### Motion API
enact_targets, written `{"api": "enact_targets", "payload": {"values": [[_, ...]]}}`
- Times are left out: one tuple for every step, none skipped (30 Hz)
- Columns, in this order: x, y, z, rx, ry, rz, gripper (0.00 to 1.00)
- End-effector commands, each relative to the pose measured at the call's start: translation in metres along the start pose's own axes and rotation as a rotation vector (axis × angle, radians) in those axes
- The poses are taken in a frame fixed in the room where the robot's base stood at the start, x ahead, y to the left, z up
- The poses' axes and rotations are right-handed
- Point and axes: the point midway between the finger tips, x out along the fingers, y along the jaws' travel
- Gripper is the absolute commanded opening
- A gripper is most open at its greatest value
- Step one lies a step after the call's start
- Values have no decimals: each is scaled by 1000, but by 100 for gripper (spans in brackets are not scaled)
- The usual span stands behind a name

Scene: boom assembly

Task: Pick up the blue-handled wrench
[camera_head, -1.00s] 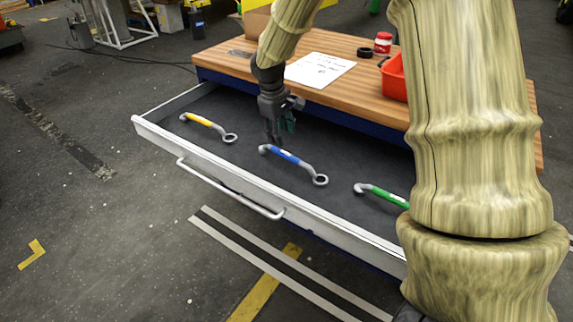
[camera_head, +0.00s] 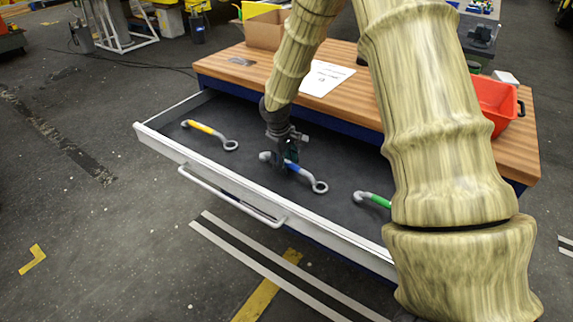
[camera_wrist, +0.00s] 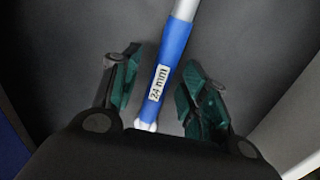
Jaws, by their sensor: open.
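The blue-handled wrench (camera_head: 294,168) lies in the open drawer (camera_head: 232,118), between the yellow-handled wrench and the green-handled one. Its ring end points right toward the drawer front. My gripper (camera_head: 285,168) is over the wrench and hides part of its handle. In the wrist view the blue handle (camera_wrist: 172,55) with a "24 mm" label runs between the two green-padded fingers of my gripper (camera_wrist: 160,92). The fingers are open, with a gap on each side of the handle. I cannot tell exactly how far the fingertips reach down beside it.
The yellow-handled wrench (camera_head: 205,129) lies to the left and the green-handled wrench (camera_head: 374,199) to the right, partly hidden by my arm. The wooden worktop (camera_head: 350,94) behind holds a paper (camera_head: 325,77) and a red bin (camera_head: 497,103). The drawer's front wall (camera_head: 250,190) borders the near side.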

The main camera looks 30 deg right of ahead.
Motion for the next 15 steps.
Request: {"api": "enact_targets", "payload": {"values": [[4, 0, 0, -1, -1, -1, 44], [6, 0, 0, -1, -1, -1, 44], [8, 0, 0, -2, -1, 0, 44], [10, 0, 0, -2, -1, 0, 44], [10, 0, 0, -2, 0, 0, 44], [11, 0, 0, -2, 0, 0, 44], [11, 0, 0, -1, 0, 0, 44], [12, 0, 0, -1, 0, 0, 44], [12, 0, 0, -1, 0, 0, 44], [12, 0, 0, -1, 0, 0, 44], [12, 0, 0, -1, 0, 0, 44], [12, 0, 0, -1, 0, 0, 44], [12, 0, 0, -1, 0, 0, 42], [12, 0, 0, -1, 0, 0, 37], [12, 0, 0, -1, 0, 0, 30]]}}
